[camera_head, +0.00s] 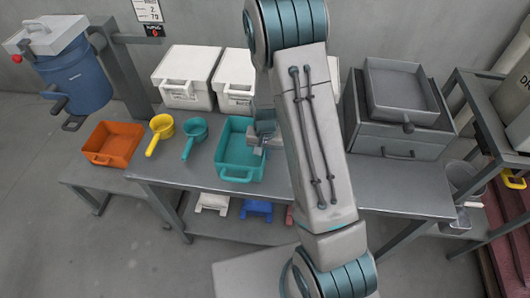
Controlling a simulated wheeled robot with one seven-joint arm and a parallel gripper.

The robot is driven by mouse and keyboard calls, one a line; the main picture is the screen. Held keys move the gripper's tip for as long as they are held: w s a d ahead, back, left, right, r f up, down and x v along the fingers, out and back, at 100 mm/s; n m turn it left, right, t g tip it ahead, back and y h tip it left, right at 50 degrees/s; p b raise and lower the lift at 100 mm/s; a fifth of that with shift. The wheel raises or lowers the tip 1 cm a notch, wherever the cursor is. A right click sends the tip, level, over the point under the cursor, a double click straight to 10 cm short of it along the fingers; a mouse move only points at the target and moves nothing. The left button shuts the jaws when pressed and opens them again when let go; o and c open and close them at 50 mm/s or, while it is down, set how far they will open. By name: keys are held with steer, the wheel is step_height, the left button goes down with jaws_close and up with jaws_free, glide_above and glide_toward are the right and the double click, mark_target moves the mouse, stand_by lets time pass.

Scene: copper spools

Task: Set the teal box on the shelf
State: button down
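The teal box (238,174) is an open bin with a front handle. It sits upright on the grey metal table (394,188), left of my arm. My gripper (259,150) is at the box's right side, close to its rim. My arm covers much of the gripper, so I cannot tell whether its fingers are open or touch the box. A low shelf (208,228) runs under the table, with small white, blue and red things on it. A dark rack (489,128) stands at the far right. Which shelf is meant is not clear from the view.
A teal scoop (195,135), a yellow scoop (160,130) and an orange bin (112,145) lie left of the box. White containers (186,74) stand behind it. A grey drawer unit (400,143) with a tray stands right of my arm. The table's front right is clear.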

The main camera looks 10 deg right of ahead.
steer(key=c, duration=1.6)
jaws_free()
steer(key=shift+c, duration=0.2)
step_height(320, 180, up, 13)
steer(key=shift+s+f, duration=0.1)
steer(key=shift+f, duration=0.1)
steer(key=s+d+r+n+t, duration=0.1)
steer(key=s+r+n+t, duration=0.2)
steer(key=s+r, duration=1.1)
steer(key=s+n, duration=0.1)
steer(key=s, duration=0.3)
steer(key=shift+s, duration=0.2)
steer(key=shift+s+r+n, duration=0.1)
steer(key=shift+s+n, duration=0.2)
steer(key=shift+s, duration=0.05)
steer(key=shift+c, duration=0.5)
